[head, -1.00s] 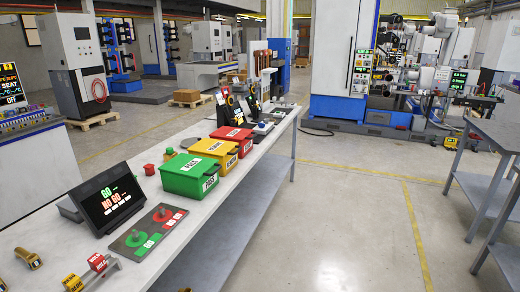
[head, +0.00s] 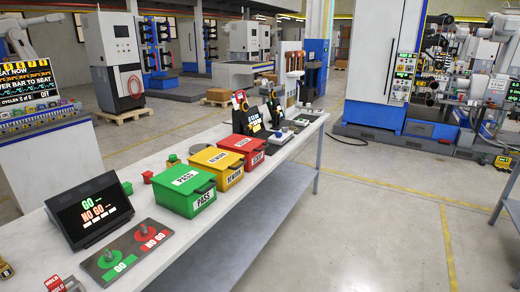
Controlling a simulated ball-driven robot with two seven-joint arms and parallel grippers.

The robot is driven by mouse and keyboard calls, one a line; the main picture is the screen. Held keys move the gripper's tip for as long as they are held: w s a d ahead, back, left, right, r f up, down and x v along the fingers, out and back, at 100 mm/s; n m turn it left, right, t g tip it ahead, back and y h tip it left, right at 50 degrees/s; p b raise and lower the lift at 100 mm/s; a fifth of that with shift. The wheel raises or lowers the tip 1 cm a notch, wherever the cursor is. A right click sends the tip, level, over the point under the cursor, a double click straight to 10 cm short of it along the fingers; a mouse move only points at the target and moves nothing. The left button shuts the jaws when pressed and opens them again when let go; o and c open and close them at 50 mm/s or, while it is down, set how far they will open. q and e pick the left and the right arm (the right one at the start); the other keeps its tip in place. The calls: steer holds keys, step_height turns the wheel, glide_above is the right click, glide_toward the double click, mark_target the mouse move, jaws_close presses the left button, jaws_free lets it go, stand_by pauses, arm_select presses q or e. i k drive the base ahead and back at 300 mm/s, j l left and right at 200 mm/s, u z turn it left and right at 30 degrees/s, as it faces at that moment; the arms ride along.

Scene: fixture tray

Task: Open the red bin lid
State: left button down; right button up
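The red bin (head: 243,151) stands on the long white bench, behind the yellow bin (head: 217,167) and the green bin (head: 183,190) in a row. Its red lid (head: 238,141) is closed and lies flat on top. A dark handle or latch shows at the red bin's right side. The yellow and green bins also have closed lids, the green one marked PASS. Neither of my grippers is in the head view.
Small devices stand behind the red bin. The floor right of the bench (head: 375,225) is open.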

mark_target(245, 144)
steer(key=i+l+u, duration=0.15)
steer(key=i, duration=0.3)
steer(key=i+l+u, duration=0.1)
steer(key=i, duration=0.35)
steer(key=i+l+u, duration=0.15)
steer(key=i, duration=0.25)
